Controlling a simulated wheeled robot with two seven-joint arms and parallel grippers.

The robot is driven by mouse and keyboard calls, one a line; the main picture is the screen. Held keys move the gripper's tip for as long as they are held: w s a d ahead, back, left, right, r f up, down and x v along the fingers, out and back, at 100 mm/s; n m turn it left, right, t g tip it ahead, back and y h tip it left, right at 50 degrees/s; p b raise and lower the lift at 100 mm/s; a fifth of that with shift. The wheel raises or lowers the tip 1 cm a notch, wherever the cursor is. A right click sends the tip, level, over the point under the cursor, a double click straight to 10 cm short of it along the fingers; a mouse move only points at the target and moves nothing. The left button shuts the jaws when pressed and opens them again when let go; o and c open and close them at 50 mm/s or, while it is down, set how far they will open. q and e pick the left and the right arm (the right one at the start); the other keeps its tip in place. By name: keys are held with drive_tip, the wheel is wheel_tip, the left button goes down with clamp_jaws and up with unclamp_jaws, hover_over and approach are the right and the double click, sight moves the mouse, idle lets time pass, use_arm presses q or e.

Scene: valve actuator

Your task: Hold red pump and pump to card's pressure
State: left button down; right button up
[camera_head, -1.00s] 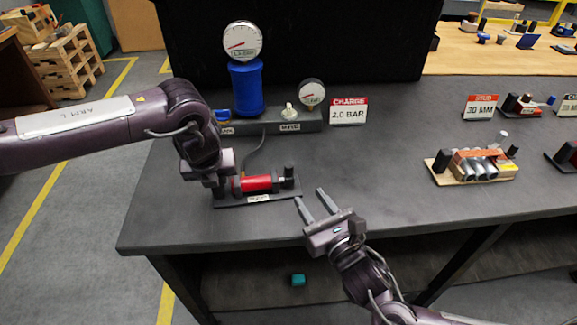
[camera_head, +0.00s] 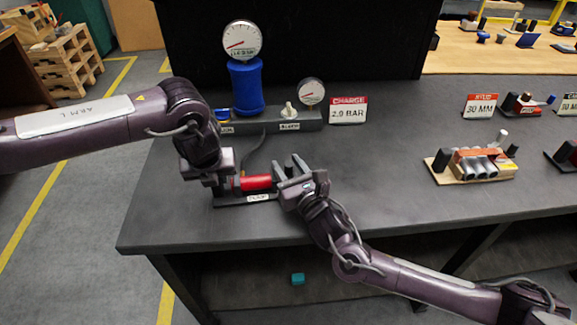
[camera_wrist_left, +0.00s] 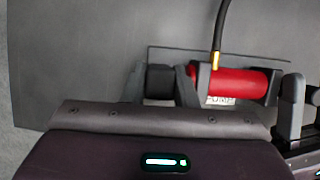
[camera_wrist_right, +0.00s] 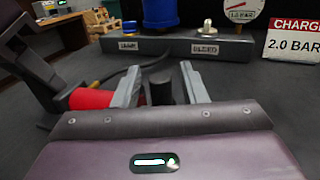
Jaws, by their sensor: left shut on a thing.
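The red pump (camera_head: 257,182) lies on a dark base plate at the bench's front left; it also shows in the left wrist view (camera_wrist_left: 235,83). My left gripper (camera_wrist_left: 163,83) is shut on the black block at the pump's left end. My right gripper (camera_head: 284,168) is open at the right end, its fingers either side of a black upright handle (camera_wrist_right: 187,87); contact cannot be told. The charge card (camera_head: 348,110) reads 2.0 BAR in the right wrist view (camera_wrist_right: 292,42). The large gauge (camera_head: 242,40) tops a blue tank (camera_head: 246,88); its needle points lower left.
A grey manifold (camera_head: 265,124) behind the pump carries a bleed knob (camera_head: 289,110) and a small gauge (camera_head: 311,92). A black hose (camera_head: 253,150) runs from it to the pump. A wooden-based assembly (camera_head: 472,166) stands at right, with clear bench between.

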clamp_jaws()
drive_tip(key=shift+d, duration=0.1)
drive_tip(key=d, duration=0.5)
drive_tip(key=shift+w+d, duration=0.2)
drive_tip(key=shift+w, duration=0.05)
unclamp_jaws()
drive_tip(key=shift+s, duration=0.1)
drive_tip(key=v, duration=1.2)
drive_tip(key=shift+d, duration=0.1)
drive_tip(key=shift+c, duration=0.2)
